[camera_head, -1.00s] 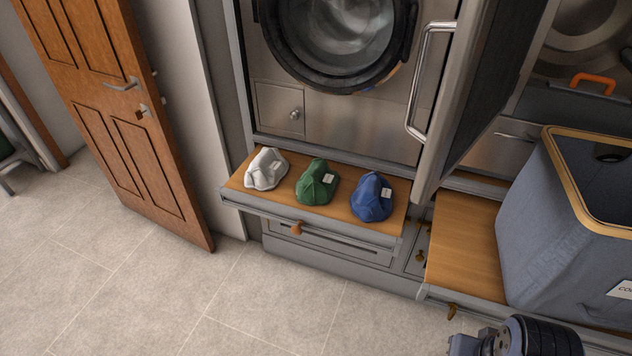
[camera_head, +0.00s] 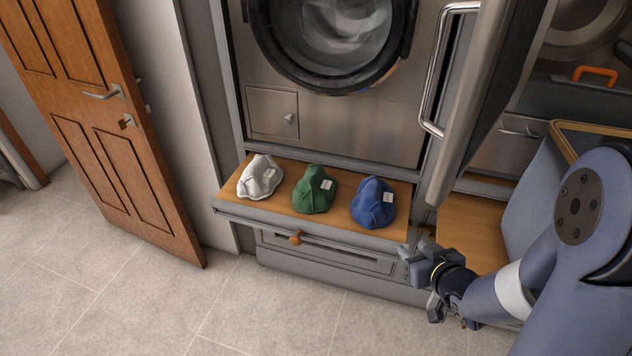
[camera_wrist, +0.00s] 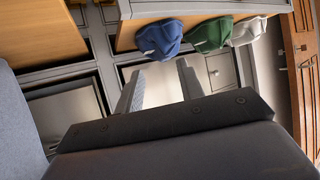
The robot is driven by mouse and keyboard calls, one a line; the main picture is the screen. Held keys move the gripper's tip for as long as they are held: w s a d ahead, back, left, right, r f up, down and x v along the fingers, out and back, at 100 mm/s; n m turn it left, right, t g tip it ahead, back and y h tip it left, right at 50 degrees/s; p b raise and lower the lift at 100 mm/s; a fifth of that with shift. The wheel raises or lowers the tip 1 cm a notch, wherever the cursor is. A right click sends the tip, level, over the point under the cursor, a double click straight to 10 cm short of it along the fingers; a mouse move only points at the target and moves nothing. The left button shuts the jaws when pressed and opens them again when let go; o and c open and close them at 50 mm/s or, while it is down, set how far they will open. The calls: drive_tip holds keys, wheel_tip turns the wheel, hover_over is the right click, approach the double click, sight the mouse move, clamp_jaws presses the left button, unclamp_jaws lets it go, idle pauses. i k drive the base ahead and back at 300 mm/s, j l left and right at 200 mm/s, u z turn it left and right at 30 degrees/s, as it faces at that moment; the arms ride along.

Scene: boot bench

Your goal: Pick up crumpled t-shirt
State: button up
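Three crumpled cloth bundles, each with a small white tag, sit in a row on a pulled-out wooden shelf (camera_head: 335,217): a white one (camera_head: 259,177), a green one (camera_head: 314,189) and a blue one (camera_head: 373,203). I cannot tell which is the t-shirt. In the wrist view the blue one (camera_wrist: 160,38) is nearest, then the green one (camera_wrist: 212,33) and the white one (camera_wrist: 248,30). My gripper (camera_head: 420,282) is in front of and to the right of the shelf, apart from the cloths. Its fingers (camera_wrist: 158,72) are spread with nothing between them.
A washing machine (camera_head: 335,125) stands behind the shelf, and an open metal door with a handle (camera_head: 460,100) hangs at its right. A blue-grey bin (camera_head: 530,190) stands at the right on a second wooden shelf (camera_head: 465,220). A brown door (camera_head: 110,130) is at the left. The floor in front is clear.

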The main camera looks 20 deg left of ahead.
sight(314, 192)
drive_tip(key=j+z, duration=0.2)
drive_tip(key=j, duration=0.4)
drive_tip(key=j+z, duration=0.2)
drive_tip(key=j, duration=0.4)
drive_tip(key=j+z, duration=0.25)
drive_tip(key=j, duration=0.35)
drive_tip(key=k+j+z, duration=0.2)
drive_tip(key=j, duration=0.4)
drive_tip(key=j+z, duration=0.2)
drive_tip(key=j, duration=0.35)
